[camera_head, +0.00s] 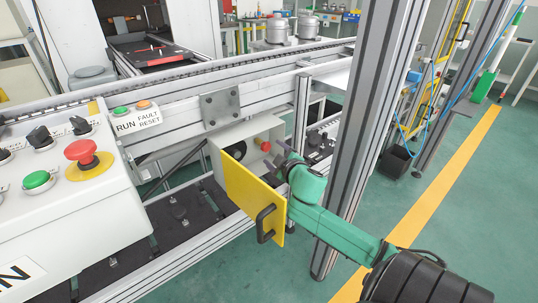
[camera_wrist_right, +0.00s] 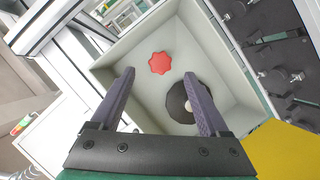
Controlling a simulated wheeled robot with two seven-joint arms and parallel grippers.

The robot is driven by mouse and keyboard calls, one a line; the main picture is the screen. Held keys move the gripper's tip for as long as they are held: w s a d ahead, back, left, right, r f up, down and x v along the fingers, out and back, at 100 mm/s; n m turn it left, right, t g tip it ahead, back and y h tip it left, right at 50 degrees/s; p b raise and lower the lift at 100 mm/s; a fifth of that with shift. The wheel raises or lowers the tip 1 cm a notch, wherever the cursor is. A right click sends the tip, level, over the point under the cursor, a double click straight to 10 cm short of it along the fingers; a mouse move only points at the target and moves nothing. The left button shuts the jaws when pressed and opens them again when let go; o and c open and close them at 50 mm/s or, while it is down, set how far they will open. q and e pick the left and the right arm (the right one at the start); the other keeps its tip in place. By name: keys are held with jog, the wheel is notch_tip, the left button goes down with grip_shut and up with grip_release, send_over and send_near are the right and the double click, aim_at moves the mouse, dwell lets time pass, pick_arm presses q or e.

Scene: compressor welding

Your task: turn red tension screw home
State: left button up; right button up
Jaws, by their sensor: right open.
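The red tension screw (camera_head: 264,145) is a lobed red knob inside a pale open box (camera_head: 265,128). In the right wrist view the red tension screw (camera_wrist_right: 160,63) shows just beyond and between the two fingertips, with no contact visible. My right gripper (camera_head: 283,158) is open and empty at the mouth of the box; its two dark fingers also show in the right wrist view (camera_wrist_right: 159,76). The box's yellow door (camera_head: 252,195) with a black handle (camera_head: 265,223) stands open. My left gripper is not in view.
A black round part (camera_wrist_right: 180,103) sits beside the screw, partly hidden by a finger. A tall aluminium post (camera_head: 362,110) stands right of my right gripper. A control panel (camera_head: 75,215) with buttons is at the left. Conveyor rails (camera_head: 180,85) run above the box.

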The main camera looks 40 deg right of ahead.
aim_at(267, 148)
jog(key=x, duration=0.4)
jog(key=shift+w+d+f+b, duration=0.1)
jog(key=shift+w+b, duration=0.2)
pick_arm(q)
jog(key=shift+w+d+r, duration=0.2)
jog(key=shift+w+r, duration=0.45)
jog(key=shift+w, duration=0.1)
pick_arm(e)
grip_shut()
dwell(0.5)
